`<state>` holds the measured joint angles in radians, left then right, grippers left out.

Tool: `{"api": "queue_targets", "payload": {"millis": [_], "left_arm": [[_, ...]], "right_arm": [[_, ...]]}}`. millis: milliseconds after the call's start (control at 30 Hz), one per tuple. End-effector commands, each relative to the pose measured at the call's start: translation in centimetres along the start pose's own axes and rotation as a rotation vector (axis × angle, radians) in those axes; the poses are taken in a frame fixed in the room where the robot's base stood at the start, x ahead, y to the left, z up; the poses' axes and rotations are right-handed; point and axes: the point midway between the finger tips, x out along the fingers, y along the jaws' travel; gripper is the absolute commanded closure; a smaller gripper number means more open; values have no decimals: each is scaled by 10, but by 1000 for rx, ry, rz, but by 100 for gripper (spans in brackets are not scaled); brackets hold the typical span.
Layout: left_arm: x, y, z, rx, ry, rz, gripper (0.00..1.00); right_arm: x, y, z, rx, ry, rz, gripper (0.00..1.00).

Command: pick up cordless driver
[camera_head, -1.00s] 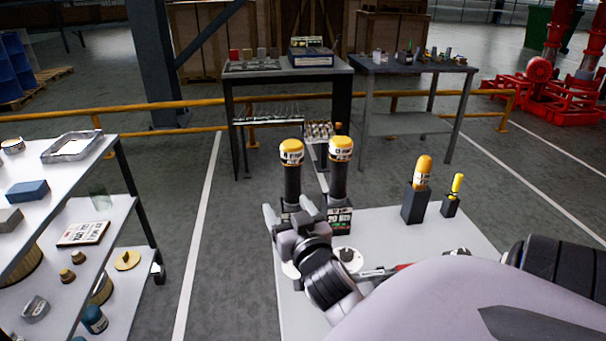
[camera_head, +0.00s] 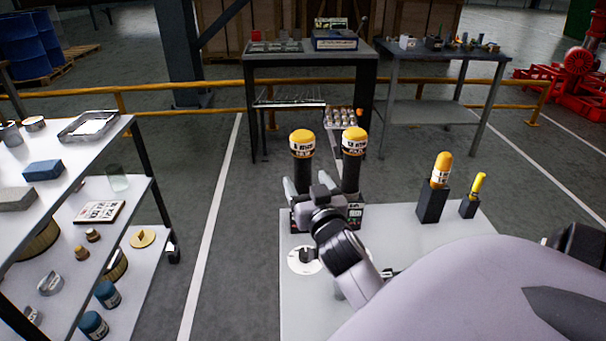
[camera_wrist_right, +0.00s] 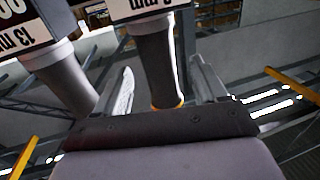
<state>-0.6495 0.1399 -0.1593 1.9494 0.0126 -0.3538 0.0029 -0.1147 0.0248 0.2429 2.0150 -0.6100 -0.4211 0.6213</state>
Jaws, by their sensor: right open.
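Two upright black tools with yellow tops stand side by side at the far edge of the white table; I take them for the cordless drivers. The left one (camera_head: 302,170) is just beyond my right gripper (camera_head: 306,186), and the right one (camera_head: 352,172) stands beside it. My right gripper is open, its fingers at the lower part of the left tool. In the right wrist view, one dark tool body (camera_wrist_right: 158,65) with a size label shows between the open fingers (camera_wrist_right: 165,88), and another (camera_wrist_right: 65,80) lies outside them to the left. Contact cannot be told. My left gripper is not visible.
The white table (camera_head: 400,232) also holds two yellow-handled tools in dark blocks (camera_head: 432,206) (camera_head: 469,208) and a white disc (camera_head: 305,260). A shelf rack (camera_head: 118,150) with small items stands left. Yellow rails (camera_head: 215,86) and two workbenches lie behind.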

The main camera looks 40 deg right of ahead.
Motion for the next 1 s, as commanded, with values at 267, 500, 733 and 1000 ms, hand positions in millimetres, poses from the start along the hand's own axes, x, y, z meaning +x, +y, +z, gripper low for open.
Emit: {"api": "queue_targets", "payload": {"millis": [267,500,733,1000], "left_arm": [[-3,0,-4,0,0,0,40],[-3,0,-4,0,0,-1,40],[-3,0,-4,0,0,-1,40],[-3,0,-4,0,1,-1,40]], "right_arm": [[34,0,1,-2,2,-1,28],[41,1,2,0,0,-1,28],[40,1,2,0,0,0,67],[40,0,-1,0,7,-2,100]]}}
